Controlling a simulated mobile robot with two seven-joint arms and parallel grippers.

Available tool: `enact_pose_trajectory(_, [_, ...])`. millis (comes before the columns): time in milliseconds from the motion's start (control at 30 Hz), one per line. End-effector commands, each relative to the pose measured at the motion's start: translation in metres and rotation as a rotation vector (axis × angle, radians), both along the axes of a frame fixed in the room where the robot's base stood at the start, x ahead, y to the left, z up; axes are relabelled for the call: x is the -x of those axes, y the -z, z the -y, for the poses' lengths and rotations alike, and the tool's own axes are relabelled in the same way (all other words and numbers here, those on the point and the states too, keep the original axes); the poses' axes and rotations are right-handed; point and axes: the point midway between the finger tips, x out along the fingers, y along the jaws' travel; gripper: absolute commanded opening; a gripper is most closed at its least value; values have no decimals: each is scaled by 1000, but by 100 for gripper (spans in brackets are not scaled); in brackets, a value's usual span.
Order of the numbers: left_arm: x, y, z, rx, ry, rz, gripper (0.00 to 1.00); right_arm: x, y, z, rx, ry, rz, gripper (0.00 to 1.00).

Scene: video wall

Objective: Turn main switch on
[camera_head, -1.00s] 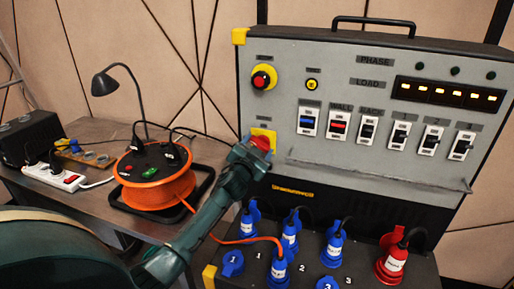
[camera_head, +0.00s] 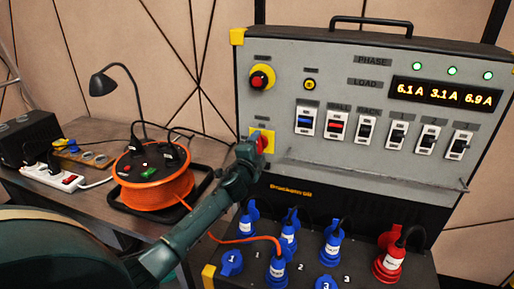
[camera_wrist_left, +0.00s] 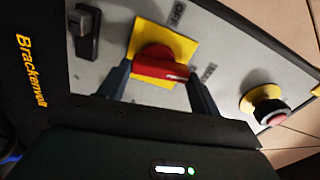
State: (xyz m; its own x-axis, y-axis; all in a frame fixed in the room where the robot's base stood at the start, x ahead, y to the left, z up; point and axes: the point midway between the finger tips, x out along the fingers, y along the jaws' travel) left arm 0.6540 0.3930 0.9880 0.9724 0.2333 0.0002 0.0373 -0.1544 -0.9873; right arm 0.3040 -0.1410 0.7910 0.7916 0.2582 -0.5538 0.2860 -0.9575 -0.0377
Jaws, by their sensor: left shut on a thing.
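The main switch is a red rotary handle (camera_head: 264,143) on a yellow plate (camera_wrist_left: 171,32), low on the left of the grey power panel (camera_head: 375,160). In the left wrist view the red handle (camera_wrist_left: 160,68) lies between my two fingers. My left gripper (camera_head: 256,147) is shut on the handle and hides part of it in the head view. The panel display (camera_head: 446,95) reads 6.1 A, 3.1 A and 6.9 A. The green lamps (camera_head: 452,71) above it are lit. My right gripper is not in view.
A red push button on a yellow base (camera_head: 261,78) sits above the switch. Several breakers (camera_head: 366,128) line the panel to the right. Blue and red plugs (camera_head: 391,263) stand below. An orange cable reel (camera_head: 155,185) and lamp (camera_head: 104,83) are on the left table.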

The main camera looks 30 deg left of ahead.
Motion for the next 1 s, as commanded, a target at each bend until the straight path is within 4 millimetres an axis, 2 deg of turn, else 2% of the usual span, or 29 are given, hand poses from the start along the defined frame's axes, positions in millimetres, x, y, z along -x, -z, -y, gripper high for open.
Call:
enact_pose_trajectory(333, [0, 2, 1, -143, -1, -37, 41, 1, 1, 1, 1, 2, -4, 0])
enact_pose_trajectory(900, [0, 2, 1, -175, -1, -44, 41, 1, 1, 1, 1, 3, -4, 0])
enact_pose_trajectory(933, [0, 2, 1, -175, -1, -44, 65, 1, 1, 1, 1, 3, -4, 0])
enact_pose_trajectory(1000, [0, 2, 1, -174, -1, -44, 71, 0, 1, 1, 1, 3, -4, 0])
